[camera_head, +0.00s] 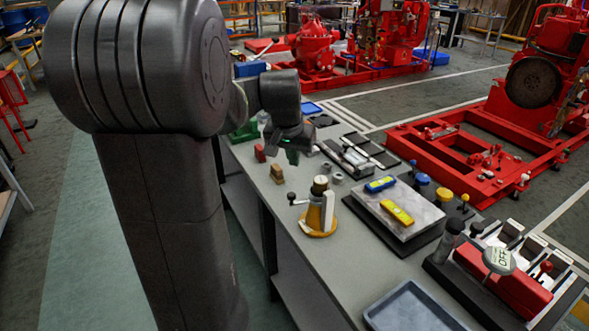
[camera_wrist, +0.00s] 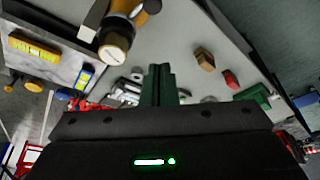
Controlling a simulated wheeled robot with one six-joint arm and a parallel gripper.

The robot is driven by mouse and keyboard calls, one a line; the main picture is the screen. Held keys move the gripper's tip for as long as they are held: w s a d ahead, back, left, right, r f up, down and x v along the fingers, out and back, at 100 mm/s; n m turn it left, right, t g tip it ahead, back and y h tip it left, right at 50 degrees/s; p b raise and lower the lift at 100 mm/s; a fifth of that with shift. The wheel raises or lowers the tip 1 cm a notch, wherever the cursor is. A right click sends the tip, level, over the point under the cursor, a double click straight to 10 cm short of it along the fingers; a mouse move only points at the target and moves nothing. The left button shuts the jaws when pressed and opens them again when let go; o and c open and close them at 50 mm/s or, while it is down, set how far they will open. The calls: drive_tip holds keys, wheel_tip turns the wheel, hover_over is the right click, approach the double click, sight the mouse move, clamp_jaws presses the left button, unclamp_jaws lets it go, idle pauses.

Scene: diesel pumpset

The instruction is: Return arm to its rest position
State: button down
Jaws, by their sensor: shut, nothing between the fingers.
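My gripper (camera_head: 293,157) hangs at the end of the wrist above the bench's far part, partly hidden by the wrist. In the wrist view its green fingers (camera_wrist: 159,84) stand close together, shut with nothing between them. The bench top (camera_wrist: 178,33) shows beyond the fingers, apart from them.
A yellow-based device (camera_head: 320,215) and small red and wooden blocks (camera_head: 276,174) stand near my gripper. A metal plate (camera_head: 398,215) bears yellow and blue levels. A tray (camera_head: 412,308) lies at the near end. Red pump machinery (camera_head: 480,150) stands behind.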

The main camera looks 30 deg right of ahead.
drive_tip(key=shift+v, duration=1.1)
drive_tip(key=shift+s, duration=0.1)
